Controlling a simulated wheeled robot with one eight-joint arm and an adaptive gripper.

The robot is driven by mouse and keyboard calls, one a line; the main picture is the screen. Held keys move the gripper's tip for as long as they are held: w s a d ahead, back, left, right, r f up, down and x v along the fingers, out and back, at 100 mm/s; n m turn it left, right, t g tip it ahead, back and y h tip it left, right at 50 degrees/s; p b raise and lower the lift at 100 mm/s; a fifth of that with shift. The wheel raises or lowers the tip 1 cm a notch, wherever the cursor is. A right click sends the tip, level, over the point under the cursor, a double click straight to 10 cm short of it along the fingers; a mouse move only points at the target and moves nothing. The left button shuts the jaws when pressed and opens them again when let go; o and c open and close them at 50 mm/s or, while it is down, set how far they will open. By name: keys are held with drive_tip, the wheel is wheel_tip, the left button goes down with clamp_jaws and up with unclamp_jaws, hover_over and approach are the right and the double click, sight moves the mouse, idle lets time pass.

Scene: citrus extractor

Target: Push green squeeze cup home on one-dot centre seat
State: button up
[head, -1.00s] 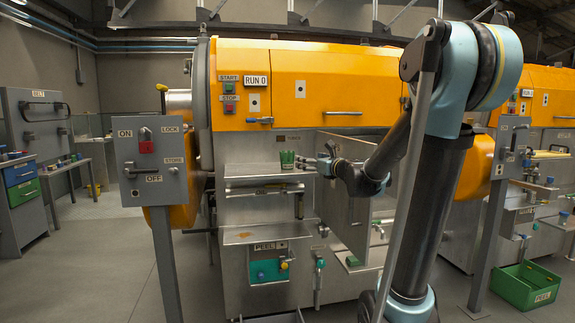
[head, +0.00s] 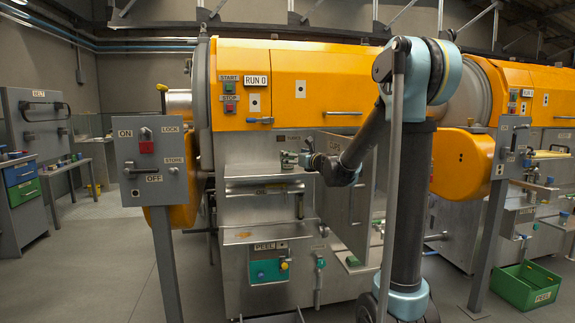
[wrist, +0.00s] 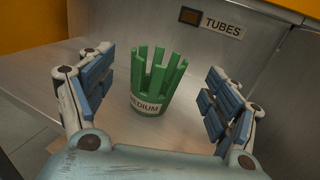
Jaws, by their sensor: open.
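The green squeeze cup (wrist: 151,88) has upright prongs and a MEDIUM label. It stands upright on a metal ledge (wrist: 80,115) in the wrist view. My gripper (wrist: 158,92) is open, with blue-padded fingers spread on both sides of the cup and visible gaps to it. In the head view my gripper (head: 291,160) is at the cup on the machine's front ledge and mostly covers it. No dot marks show, and I cannot tell which seat lies under the cup or how deep it sits.
A TUBES label (wrist: 222,25) is on the metal wall behind the cup. An open metal door panel (head: 348,205) stands right of the ledge, close to my arm. A grey switch post (head: 152,165) stands at the left. A green PEEL crate (head: 526,287) is on the floor at right.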

drive_tip(key=shift+r+x, duration=0.1)
drive_tip(key=shift+x, duration=1.25)
drive_tip(key=shift+r+x, duration=0.15)
drive_tip(key=shift+x, duration=1.2)
drive_tip(key=shift+c, duration=0.2)
drive_tip(key=c, duration=1.2)
